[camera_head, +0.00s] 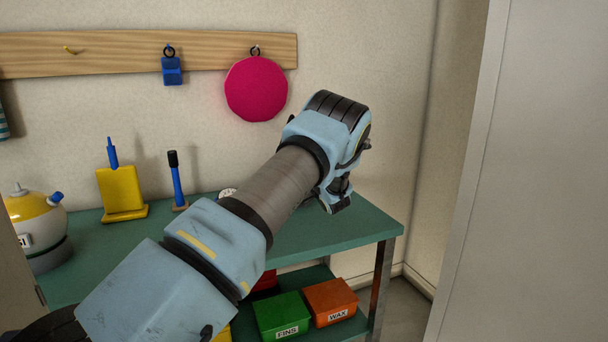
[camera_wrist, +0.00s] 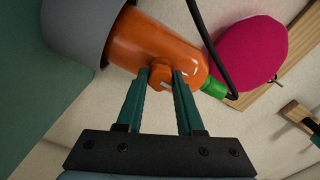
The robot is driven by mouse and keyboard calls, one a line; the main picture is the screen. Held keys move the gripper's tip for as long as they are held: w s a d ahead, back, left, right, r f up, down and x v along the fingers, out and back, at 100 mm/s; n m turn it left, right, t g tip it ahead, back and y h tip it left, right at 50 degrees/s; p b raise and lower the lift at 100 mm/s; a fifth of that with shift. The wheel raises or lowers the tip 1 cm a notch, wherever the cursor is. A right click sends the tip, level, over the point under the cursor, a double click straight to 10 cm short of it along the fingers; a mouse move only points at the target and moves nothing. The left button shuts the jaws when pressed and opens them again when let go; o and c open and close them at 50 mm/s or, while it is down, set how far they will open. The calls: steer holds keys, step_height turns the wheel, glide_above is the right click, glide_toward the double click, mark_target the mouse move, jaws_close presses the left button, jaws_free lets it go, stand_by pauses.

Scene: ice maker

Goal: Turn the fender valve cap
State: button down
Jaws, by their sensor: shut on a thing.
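In the wrist view, an orange rounded body (camera_wrist: 125,38), which I take to be the fender, comes out of a grey cylindrical holder (camera_wrist: 75,25). A small orange cap (camera_wrist: 159,82) stands out from its side. My gripper (camera_wrist: 161,73) has its two teal fingers on either side of this cap and is shut on it. A green fitting (camera_wrist: 215,88) with a black hose sits at the fender's narrow end. In the head view my arm hides the fender, the cap and the fingertips.
A green table (camera_head: 330,228) stands against the wall, with a yellow stand (camera_head: 122,192) and a yellow-topped pot (camera_head: 28,205) on it. A pink disc (camera_head: 256,89) hangs from a wooden rail (camera_head: 110,54). A grey panel (camera_head: 530,190) rises at the right.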

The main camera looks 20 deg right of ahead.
steer(key=c, duration=0.5)
jaws_free()
steer(key=shift+s, duration=0.1)
steer(key=s+b, duration=0.1)
steer(key=s, duration=0.2)
steer(key=s+d, duration=0.1)
steer(key=s, duration=0.3)
steer(key=s+b, duration=0.1)
steer(key=s, duration=0.2)
steer(key=shift+s+d+b, duration=0.2)
steer(key=shift+s+b, duration=0.05)
steer(key=shift+b, duration=0.05)
steer(key=s+a+n+g+h, duration=0.2)
steer(key=a+g, duration=0.2)
steer(key=a, duration=0.4)
steer(key=s+a+n+g+h, duration=0.1)
steer(key=s+a+n+g, duration=0.15)
steer(key=a, duration=0.55)
steer(key=s+a+n+g, duration=0.2)
steer(key=s+a, duration=0.3)
steer(key=s, duration=0.4)
steer(key=s+a+n+g+p, duration=0.1)
steer(key=s+a+g, duration=0.3)
steer(key=s, duration=0.5)
steer(key=s+a+f+n+g, duration=0.1)
steer(key=s+a+n+g, duration=0.2)
steer(key=s+a, duration=0.5)
steer(key=shift+s+a+g+y, duration=0.25)
steer(key=shift+s+g+y, duration=0.1)
steer(key=shift+s, duration=0.25)
